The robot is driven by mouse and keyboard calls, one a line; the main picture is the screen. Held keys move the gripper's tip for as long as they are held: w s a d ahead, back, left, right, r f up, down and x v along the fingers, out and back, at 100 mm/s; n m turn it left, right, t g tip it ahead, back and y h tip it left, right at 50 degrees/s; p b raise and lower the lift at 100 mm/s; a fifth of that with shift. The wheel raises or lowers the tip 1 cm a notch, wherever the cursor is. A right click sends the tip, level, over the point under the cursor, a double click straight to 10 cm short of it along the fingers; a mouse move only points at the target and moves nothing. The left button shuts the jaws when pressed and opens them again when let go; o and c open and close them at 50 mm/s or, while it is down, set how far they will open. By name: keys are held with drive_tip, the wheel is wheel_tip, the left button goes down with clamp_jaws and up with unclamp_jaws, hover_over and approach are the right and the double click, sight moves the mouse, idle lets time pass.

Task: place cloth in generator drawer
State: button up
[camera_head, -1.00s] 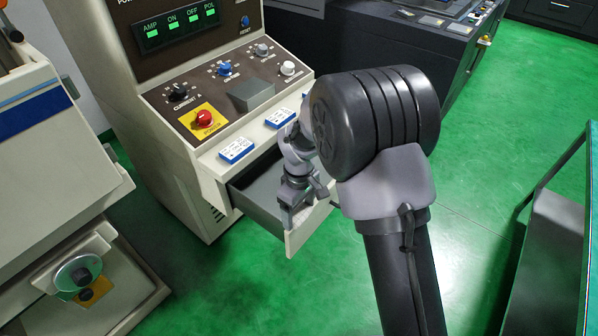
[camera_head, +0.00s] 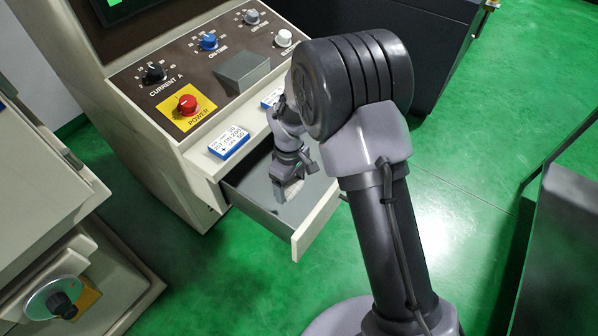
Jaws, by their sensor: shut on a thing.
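The generator drawer (camera_head: 316,226) is pulled open below the control panel of the beige generator (camera_head: 160,160). Its grey inside shows. My gripper (camera_head: 284,191) points down over the drawer's inside, behind the front panel. I cannot tell whether the cloth touches the drawer floor. My arm hides the right end of the drawer.
Blue-and-white boxes (camera_head: 229,142) lie on the ledge just above the drawer. A red power knob (camera_head: 187,104) and a grey block (camera_head: 242,72) are on the panel. A beige machine with a handwheel (camera_head: 52,302) stands at left. Green floor is clear in front.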

sight(292, 208)
wheel_tip(292, 208, down, 10)
drive_tip(key=b, duration=0.3)
drive_tip(key=shift+r+b, duration=0.15)
drive_tip(key=shift+b, duration=0.15)
drive_tip(key=o, duration=1.3)
drive_tip(key=shift+o, duration=0.2)
wheel_tip(292, 208, up, 13)
drive_tip(key=p, duration=0.5)
drive_tip(key=shift+f, duration=0.2)
drive_tip(key=s+d+r+m+t+y, duration=0.15)
drive_tip(key=s+d+r+m, duration=0.25)
drive_tip(key=r, duration=0.7)
drive_tip(key=s+d+r+m+t, duration=0.2)
drive_tip(key=s+d+r+m, duration=0.15)
drive_tip(key=r, duration=0.65)
drive_tip(key=s+d+r+m+t, duration=0.1)
drive_tip(key=s+r+m, duration=0.2)
drive_tip(key=s, duration=0.5)
drive_tip(key=s+d+r+m+t, duration=0.1)
drive_tip(key=s+r+m, duration=0.2)
drive_tip(key=s, duration=0.4)
drive_tip(key=shift+s+d+m, duration=0.35)
drive_tip(key=shift+s+m, duration=0.05)
drive_tip(key=shift+m, duration=0.25)
